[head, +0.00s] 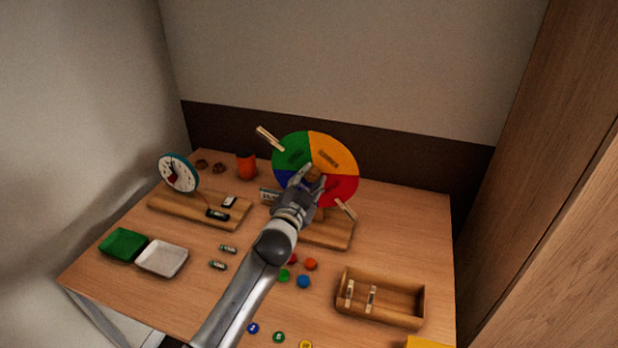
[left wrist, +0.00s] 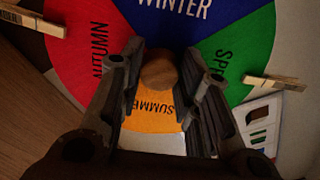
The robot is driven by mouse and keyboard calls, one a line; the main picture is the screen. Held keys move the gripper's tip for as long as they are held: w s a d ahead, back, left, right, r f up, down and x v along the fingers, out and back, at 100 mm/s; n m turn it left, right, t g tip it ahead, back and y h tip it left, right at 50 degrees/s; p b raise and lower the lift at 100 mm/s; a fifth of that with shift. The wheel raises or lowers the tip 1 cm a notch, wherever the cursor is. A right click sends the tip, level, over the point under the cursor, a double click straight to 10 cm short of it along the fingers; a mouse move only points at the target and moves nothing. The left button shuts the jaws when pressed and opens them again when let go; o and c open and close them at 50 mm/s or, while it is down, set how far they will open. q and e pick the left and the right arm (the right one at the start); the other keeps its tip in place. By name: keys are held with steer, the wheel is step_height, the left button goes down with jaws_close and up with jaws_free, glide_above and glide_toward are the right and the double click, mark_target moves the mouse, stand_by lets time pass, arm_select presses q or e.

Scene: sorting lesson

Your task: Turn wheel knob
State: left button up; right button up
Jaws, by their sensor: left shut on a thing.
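The season wheel (head: 346,157) stands upright on a wooden base (head: 330,236) at the back of the table. It has green, orange, red and blue sectors; the blue one is partly hidden by my gripper. My left gripper (head: 307,180) is in front of the wheel's centre, shut on the round wooden knob (head: 315,173). In the left wrist view the knob (left wrist: 158,72) sits between the two fingers of my left gripper (left wrist: 158,84). There the sectors read WINTER, AUTUMN, SUMMER and part of SPRING. My right gripper is not in view.
Clothespins (head: 269,138) (head: 345,209) are clipped to the wheel's rim. A clock (head: 178,173) on a board stands left. Green (head: 123,244) and white (head: 162,259) trays lie front left. A wooden box (head: 380,297) is front right. Several coloured discs lie below the wheel.

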arm_select(q)
steer(key=m+p, duration=0.1)
steer(key=m, duration=0.4)
steer(key=shift+m, duration=0.4)
steer(key=shift+m+p, duration=0.45)
steer(key=shift+m, duration=1.75)
steer(key=o, duration=1)
steer(key=shift+o, duration=0.2)
steer(key=v, duration=1.2)
steer(key=shift+r, duration=0.1)
